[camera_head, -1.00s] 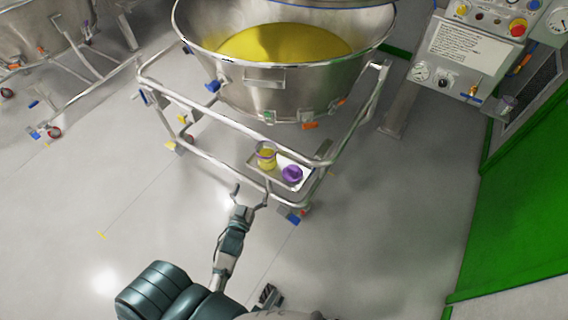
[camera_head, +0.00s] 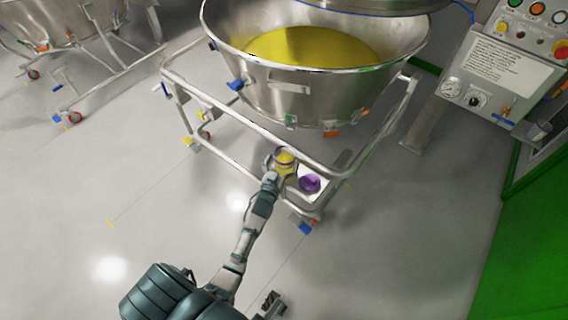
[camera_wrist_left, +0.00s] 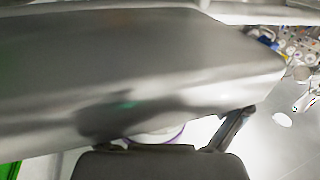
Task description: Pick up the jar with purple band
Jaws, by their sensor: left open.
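The jar with purple band (camera_head: 286,159) holds yellow contents and stands on a small tray on the bin frame's lower rail in the head view. My left gripper (camera_head: 281,163) is open at the jar, with its fingers around the near side; I cannot tell whether they touch it. In the left wrist view, a pale rounded shape with a purple edge (camera_wrist_left: 160,136), probably the jar, shows just past my gripper, mostly hidden by the dark gripper parts.
A purple lid-like object (camera_head: 310,183) lies right of the jar on the tray (camera_head: 322,172). The steel bin (camera_head: 300,92) with yellow powder hangs above, inside tubular rails (camera_head: 245,122). A control panel (camera_head: 510,70) stands at right.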

